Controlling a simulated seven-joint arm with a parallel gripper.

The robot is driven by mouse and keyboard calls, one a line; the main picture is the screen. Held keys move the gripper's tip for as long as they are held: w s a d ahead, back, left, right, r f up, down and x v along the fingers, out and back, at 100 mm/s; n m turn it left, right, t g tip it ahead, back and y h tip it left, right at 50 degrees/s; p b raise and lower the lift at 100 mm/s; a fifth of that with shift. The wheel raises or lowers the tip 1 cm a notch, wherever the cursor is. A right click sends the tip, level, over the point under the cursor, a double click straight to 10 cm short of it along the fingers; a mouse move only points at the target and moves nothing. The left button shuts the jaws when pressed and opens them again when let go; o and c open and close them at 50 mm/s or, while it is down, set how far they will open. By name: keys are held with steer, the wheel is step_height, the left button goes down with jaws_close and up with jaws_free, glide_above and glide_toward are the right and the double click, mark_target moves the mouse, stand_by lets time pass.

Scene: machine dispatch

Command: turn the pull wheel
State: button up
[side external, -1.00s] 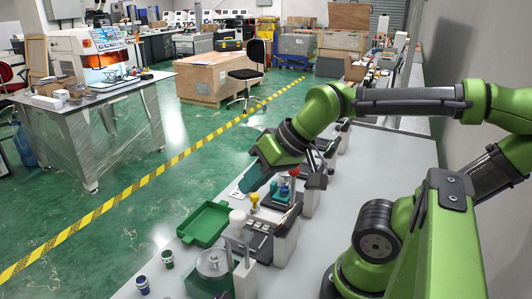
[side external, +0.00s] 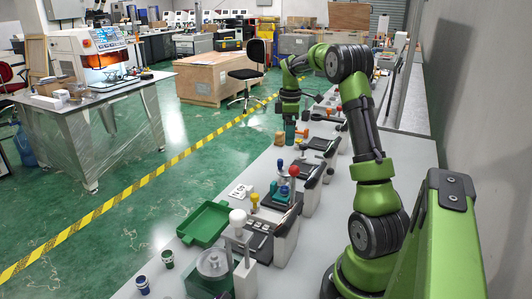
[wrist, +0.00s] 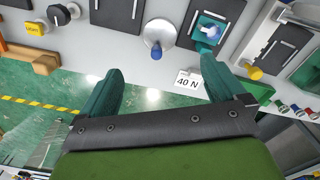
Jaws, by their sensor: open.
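I cannot tell for sure which part is the pull wheel. In the wrist view a round silver disc with a blue knob (wrist: 158,38) sits on the bench, beside a white "40 N" card (wrist: 188,82). The card also shows in the side view (side external: 240,192). My gripper (wrist: 160,85) is open and empty, its two teal fingers wide apart, with the disc showing ahead of the gap between them. In the side view my gripper (side external: 290,114) points down over the far part of the bench, past the card. Contact with anything there cannot be made out.
A clear round disc on a green base (side external: 213,262) and a green tray (side external: 204,223) stand at the near bench end. Several coloured knobs and black panels line the bench. A yellow knob (wrist: 34,29) and an orange-brown block (wrist: 33,60) lie left in the wrist view.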

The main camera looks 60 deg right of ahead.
mark_target(286, 170)
step_height(286, 170, down, 15)
steer(key=n, duration=0.3)
steer(key=shift+w+f+n, duration=0.15)
steer(key=shift+n, duration=0.25)
steer(key=shift+c, duration=0.5)
steer(key=c, duration=0.9)
steer(key=shift+c, duration=0.2)
steer(key=shift+m, duration=0.3)
